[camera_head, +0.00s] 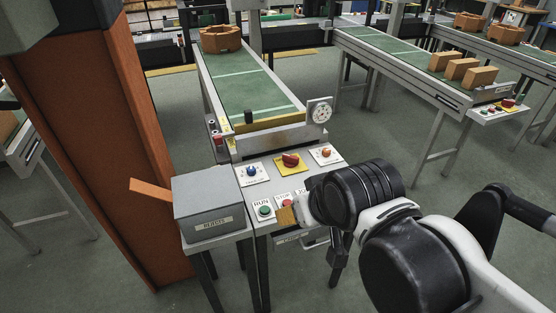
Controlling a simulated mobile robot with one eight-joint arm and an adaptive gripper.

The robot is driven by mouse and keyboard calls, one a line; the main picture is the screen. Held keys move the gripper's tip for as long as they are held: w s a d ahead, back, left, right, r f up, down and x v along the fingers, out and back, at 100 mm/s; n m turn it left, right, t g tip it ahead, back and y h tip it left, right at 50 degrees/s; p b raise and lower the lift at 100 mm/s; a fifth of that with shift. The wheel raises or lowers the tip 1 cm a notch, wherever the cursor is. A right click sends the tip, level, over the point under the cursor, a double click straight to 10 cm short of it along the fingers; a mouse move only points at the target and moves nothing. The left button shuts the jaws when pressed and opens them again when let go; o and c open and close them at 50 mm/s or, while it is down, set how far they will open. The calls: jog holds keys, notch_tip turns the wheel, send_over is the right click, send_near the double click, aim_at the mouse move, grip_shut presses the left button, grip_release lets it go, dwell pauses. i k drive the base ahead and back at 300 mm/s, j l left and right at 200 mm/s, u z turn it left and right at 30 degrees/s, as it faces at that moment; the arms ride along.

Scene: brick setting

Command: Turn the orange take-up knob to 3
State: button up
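The orange take-up knob (326,153) sits on a small white dial plate at the right end of the sloped control panel (274,188). The plate's marks and the knob's pointer are too small to read. My wrist is in front of the panel's right side, nearer the camera than the knob, and covers part of the lower panel. A dark part below the wrist looks like my gripper (338,262), pointing down, apart from the knob. Most of it is hidden, and its fingers cannot be made out.
A blue knob (252,170), a red knob on a yellow plate (291,160) and a green button (264,210) share the panel. A grey rejects box (209,205) stands left, beside an orange post (100,140). A green conveyor (245,93) runs behind.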

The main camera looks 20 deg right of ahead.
aim_at(325, 152)
jog(key=i+j, duration=0.2)
jog(key=i, duration=0.2)
jog(key=i+j+z, duration=0.15)
jog(key=i, duration=0.25)
